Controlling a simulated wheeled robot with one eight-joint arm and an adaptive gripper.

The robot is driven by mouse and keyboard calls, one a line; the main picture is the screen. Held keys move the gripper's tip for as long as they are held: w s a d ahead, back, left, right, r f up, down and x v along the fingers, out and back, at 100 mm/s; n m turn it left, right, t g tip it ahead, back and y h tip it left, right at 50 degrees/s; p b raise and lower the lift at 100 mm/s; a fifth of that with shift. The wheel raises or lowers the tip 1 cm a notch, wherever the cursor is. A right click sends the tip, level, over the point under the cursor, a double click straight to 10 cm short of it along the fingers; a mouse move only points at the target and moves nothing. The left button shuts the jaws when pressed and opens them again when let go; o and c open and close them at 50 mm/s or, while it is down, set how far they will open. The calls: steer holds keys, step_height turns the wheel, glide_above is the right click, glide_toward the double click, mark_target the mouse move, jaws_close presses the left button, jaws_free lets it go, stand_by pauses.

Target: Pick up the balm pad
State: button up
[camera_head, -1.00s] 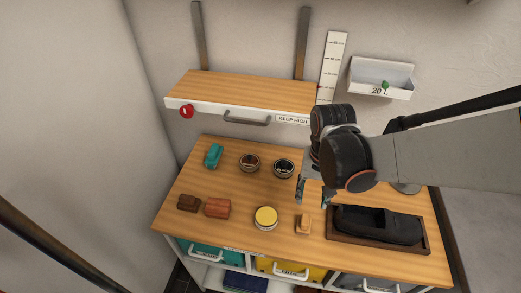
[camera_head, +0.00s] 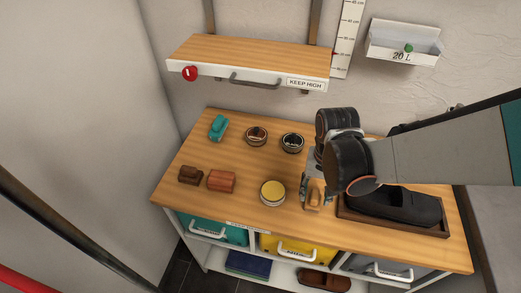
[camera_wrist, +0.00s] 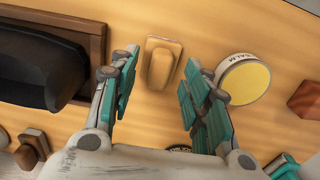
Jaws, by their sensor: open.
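The balm pad, a small tan block on a paler base, lies on the wooden worktop, to the right of the yellow balm tin (camera_head: 272,193). In the wrist view the pad (camera_wrist: 162,62) lies between and a little beyond my open fingertips (camera_wrist: 160,85), apart from both. In the head view my gripper (camera_head: 315,190) is over the pad (camera_head: 314,198) and its fingers partly hide it. The gap between my fingers is empty. The tin labelled BALM also shows in the wrist view (camera_wrist: 243,82), close beside the right-hand finger.
A black shoe (camera_head: 400,207) lies in a dark wooden tray (camera_head: 443,231) just right of the pad. A shelf (camera_head: 250,60) overhangs the back.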

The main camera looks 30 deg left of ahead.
mark_target(315, 195)
step_height(315, 195, down, 2)
steer(key=shift+f+b, duration=0.1)
steer(key=shift+b, duration=0.3)
jaws_close()
steer(key=shift+r, duration=0.25)
step_height(315, 195, up, 20)
steer(key=p, duration=1.4)
steer(key=shift+s+f, duration=0.1)
steer(key=c, duration=0.6)
jaws_free()
steer(key=shift+c, duration=0.2)
jaws_close()
